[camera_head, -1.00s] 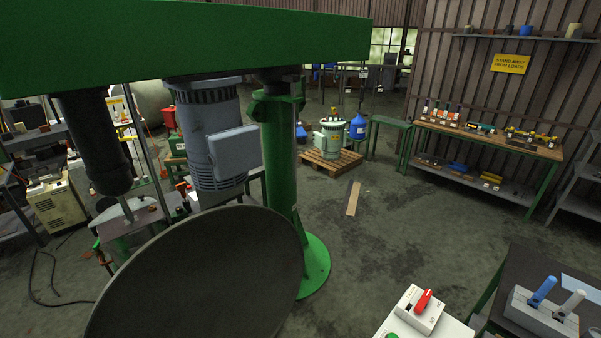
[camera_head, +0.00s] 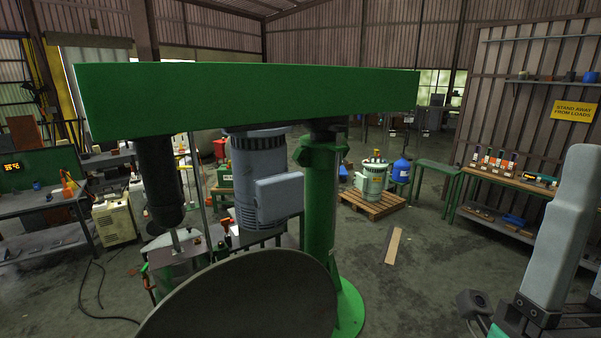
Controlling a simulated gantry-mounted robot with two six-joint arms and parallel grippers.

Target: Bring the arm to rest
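A grey arm link of mine (camera_head: 562,235) stands upright at the right edge of the head view, with a dark joint at its foot. Neither of my grippers shows in this view. The green disperser (camera_head: 245,97) fills the middle, with a long beam, a green column (camera_head: 321,195) and a grey motor (camera_head: 266,185) hanging under the beam. A large dark round disc (camera_head: 245,300) is in front of the column at the bottom.
A wooden pallet (camera_head: 374,206) with a pale green motor (camera_head: 373,178) and a blue container (camera_head: 401,170) are behind the column. A workbench with tools (camera_head: 512,183) runs along the right wall. A bench (camera_head: 40,204) stands at left.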

